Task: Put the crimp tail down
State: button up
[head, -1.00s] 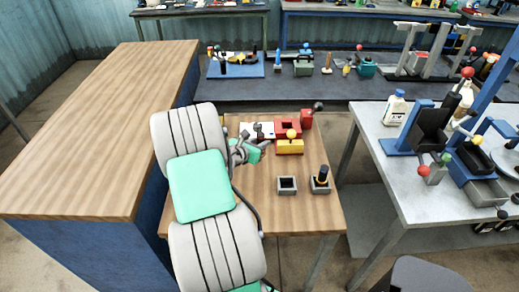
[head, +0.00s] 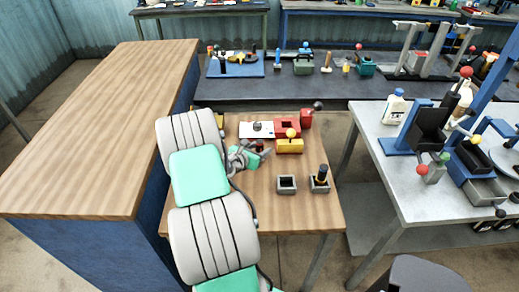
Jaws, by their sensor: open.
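My gripper (head: 262,153) is open above the small wooden table (head: 240,205), just left of a yellow block (head: 290,146) with a yellow ball on top. I see nothing held between its fingers, though they are small here and partly covered by my wrist. I cannot tell which thing is the crimp tail. Behind the gripper lies a white plate (head: 248,131) with a dark knob on it. A red block (head: 288,124) with a lever stands right of the plate.
A taller wooden counter (head: 100,130) is at left. A grey table (head: 400,170) with a blue press is at right.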

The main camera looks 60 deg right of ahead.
jog(key=shift+r, duration=0.1)
jog(key=shift+w+a+r, duration=0.1)
jog(key=shift+a+r, duration=0.05)
jog(key=shift+a, duration=0.1)
jog(key=w+a+r+m+t+y, duration=0.2)
jog(key=w+a+r+m, duration=0.15)
jog(key=a, duration=0.65)
jog(key=w+a+r+m+t+y, duration=0.15)
jog(key=w+a+m, duration=0.3)
jog(key=a, duration=0.55)
jog(key=w+a+r+m+t+y, duration=0.1)
jog(key=w+a+r+m+y, duration=0.3)
jog(key=a, duration=0.6)
jog(key=s+a+r+m+y, duration=0.2)
jog(key=a+r+y, duration=0.1)
jog(key=a, duration=0.9)
jog(key=s+a+r+m+t+y, duration=0.1)
jog(key=s+a+r+m+y, duration=0.1)
jog(key=a, duration=1)
jog(key=shift+r+y+b, duration=0.45)
jog(key=shift+r, duration=0.2)
jog(key=shift+s, duration=0.1)
